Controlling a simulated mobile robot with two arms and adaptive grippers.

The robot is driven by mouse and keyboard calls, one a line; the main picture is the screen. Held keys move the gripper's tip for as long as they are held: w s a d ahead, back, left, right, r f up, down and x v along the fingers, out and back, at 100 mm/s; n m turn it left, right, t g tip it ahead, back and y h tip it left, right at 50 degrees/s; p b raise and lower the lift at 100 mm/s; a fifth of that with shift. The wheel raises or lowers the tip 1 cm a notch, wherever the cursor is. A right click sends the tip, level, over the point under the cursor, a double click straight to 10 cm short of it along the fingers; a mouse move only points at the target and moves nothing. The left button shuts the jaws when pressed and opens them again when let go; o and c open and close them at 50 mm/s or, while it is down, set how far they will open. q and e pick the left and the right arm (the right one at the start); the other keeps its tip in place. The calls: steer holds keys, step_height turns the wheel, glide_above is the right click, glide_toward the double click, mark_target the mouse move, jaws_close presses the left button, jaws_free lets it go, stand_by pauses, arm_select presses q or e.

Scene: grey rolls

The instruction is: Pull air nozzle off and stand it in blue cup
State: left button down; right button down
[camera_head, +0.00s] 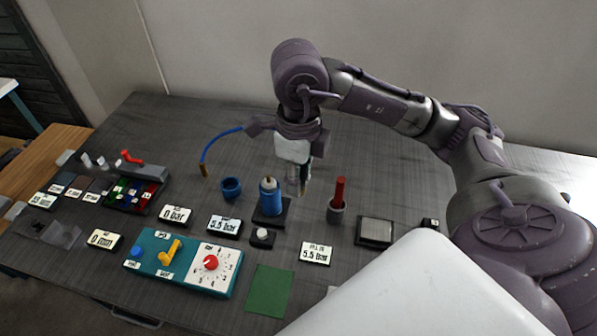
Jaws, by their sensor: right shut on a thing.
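My right gripper (303,186) points down over the middle of the table, just right of a blue cylinder (269,200) on a black base. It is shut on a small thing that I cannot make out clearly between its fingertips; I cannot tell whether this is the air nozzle. A blue hose (220,135) with a brass-coloured end (204,171) shows left of my right wrist. The hose's other end is hidden. The small blue cup (231,192) stands on the table, left of the blue cylinder. My left gripper is out of view.
A red rod stands in a grey cup (337,211) right of my right gripper. A teal control panel (150,262), a green mat (269,292), a compartment tray (133,202) and several display signs are on the table. The back of the table is mostly clear.

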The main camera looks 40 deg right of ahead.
step_height(320, 180, down, 4)
steer(key=b, duration=0.3)
steer(key=shift+r, duration=0.1)
stand_by(0.3)
